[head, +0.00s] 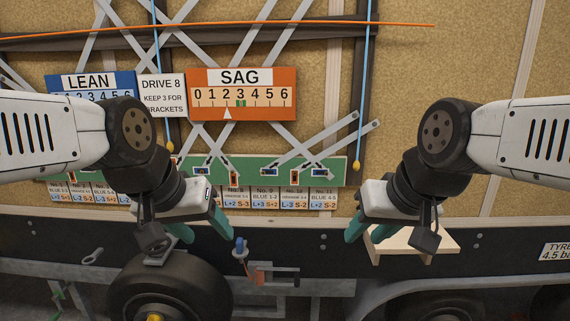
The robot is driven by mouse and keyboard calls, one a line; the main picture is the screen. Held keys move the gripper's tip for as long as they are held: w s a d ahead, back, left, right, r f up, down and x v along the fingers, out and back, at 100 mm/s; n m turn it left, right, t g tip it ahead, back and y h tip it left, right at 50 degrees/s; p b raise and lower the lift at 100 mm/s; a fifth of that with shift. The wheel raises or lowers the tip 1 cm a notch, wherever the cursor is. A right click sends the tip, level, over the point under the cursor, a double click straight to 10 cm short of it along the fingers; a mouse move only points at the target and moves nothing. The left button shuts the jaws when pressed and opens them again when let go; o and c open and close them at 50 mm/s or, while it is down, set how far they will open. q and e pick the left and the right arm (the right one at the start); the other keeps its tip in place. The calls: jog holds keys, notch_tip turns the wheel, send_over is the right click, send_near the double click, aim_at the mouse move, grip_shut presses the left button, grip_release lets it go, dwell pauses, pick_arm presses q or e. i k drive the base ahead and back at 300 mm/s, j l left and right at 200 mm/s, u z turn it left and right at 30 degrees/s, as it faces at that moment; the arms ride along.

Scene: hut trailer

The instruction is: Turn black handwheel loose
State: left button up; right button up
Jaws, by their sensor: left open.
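I cannot make out a black handwheel for certain in the head view. My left gripper (204,230) has teal fingers spread apart and empty, in front of the trailer's dark lower rail (310,240). My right gripper (369,231) also has its teal fingers apart and empty, in front of a small pale wooden shelf (440,241). A small fitting with a blue top (240,246) and an orange-brown block (262,272) sits low between the grippers, apart from both. My forearms and wrists cover parts of the wall and of the green strip.
An orange SAG board (241,112) with a white pointer and a blue LEAN board (60,82) hang on the wall. A green strip (337,172) carries small coloured pieces above label cards. Grey crossed bars and blue cords hang there. A tyre (170,282) stands below left.

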aim_at(157, 247)
jog(key=i+j+u, duration=0.45)
jog(key=i+u, duration=0.15)
jog(key=i, duration=0.2)
